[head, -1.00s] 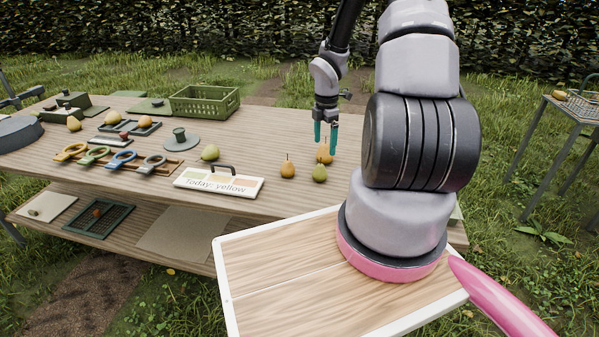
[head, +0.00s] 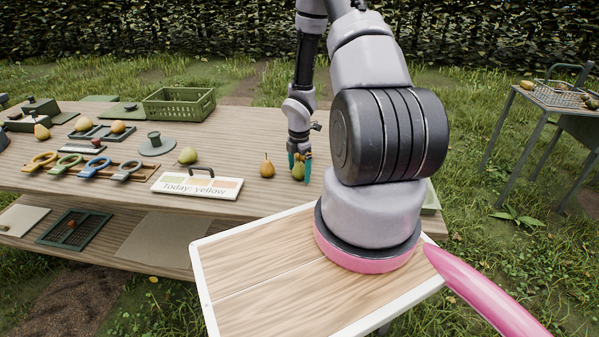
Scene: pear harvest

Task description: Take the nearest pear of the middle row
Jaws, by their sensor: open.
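Three pears stand close together on the wooden table (head: 225,130), right of the sign. One is an orange-yellow pear (head: 267,169), upright in the open. Just right of it is a green pear (head: 298,173), nearest the table's front edge. Another orange-yellow pear behind it is mostly hidden by my gripper. My gripper (head: 300,170) points down with its teal fingers open. The fingers are low at the green pear, one on each side of it as seen here. I cannot tell whether they touch it.
A sign reading "Today: yellow" (head: 197,187) stands left of the pears, with another green pear (head: 188,155) behind it. A green crate (head: 179,106), ring-handled tools and a tray with fruit lie farther left. My wood-topped tray (head: 250,265) is in front.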

